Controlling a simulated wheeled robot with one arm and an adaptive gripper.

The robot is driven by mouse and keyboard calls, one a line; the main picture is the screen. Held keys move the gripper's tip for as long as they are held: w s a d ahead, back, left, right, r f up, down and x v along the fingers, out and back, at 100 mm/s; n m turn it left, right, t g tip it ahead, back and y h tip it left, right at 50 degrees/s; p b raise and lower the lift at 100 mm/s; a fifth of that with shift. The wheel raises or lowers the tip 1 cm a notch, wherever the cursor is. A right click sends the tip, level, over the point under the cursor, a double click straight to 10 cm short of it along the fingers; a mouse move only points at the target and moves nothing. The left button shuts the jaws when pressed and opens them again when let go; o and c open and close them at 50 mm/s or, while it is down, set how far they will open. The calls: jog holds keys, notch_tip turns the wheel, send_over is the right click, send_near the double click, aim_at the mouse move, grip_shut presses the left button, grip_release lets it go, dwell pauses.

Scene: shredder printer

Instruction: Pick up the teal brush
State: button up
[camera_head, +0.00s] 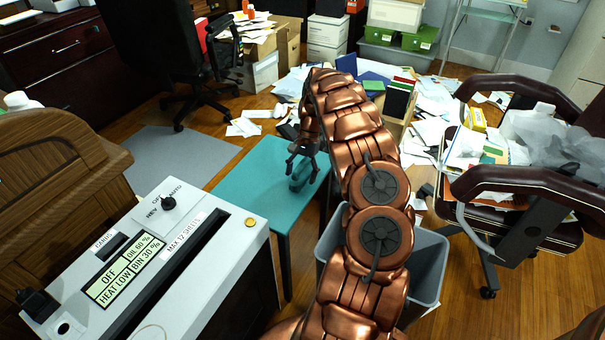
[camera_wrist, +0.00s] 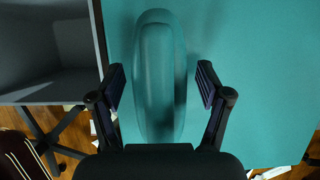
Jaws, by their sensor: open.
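The teal brush (camera_wrist: 158,75) lies on the teal table (camera_wrist: 255,60) in the wrist view, long side running up the picture. In the head view the brush (camera_head: 299,183) is a small teal shape on the table (camera_head: 250,165), partly behind my gripper. My gripper (camera_wrist: 160,85) is open, with one dark finger on each side of the brush's lower part and gaps between. In the head view my gripper (camera_head: 303,158) hangs over the brush. Whether the fingertips reach down to the brush's height I cannot tell.
A grey bin (camera_head: 428,265) stands right of the table; it also shows in the wrist view (camera_wrist: 45,50). A shredder (camera_head: 150,260) is at the front left. An office chair (camera_head: 520,180) piled with papers stands at right. Papers and boxes clutter the back.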

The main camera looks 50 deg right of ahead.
aim_at(304, 163)
jog(key=c, duration=1.4)
jog(key=shift+r, duration=0.15)
jog(key=shift+r, duration=0.55)
jog(key=shift+s+d+r, duration=0.1)
jog(key=shift+d+r, duration=0.1)
jog(key=shift+r, duration=0.4)
jog(key=shift+s+d+r, duration=0.1)
jog(key=shift+d+r, duration=0.1)
jog(key=shift+r, duration=0.4)
jog(key=s+d, duration=0.3)
jog(key=d, duration=0.3)
jog(key=s+d+r+p, duration=0.1)
jog(key=s+d, duration=0.2)
jog(key=d, duration=0.4)
jog(key=shift+s+d, duration=0.3)
jog(key=shift+r, duration=0.1)
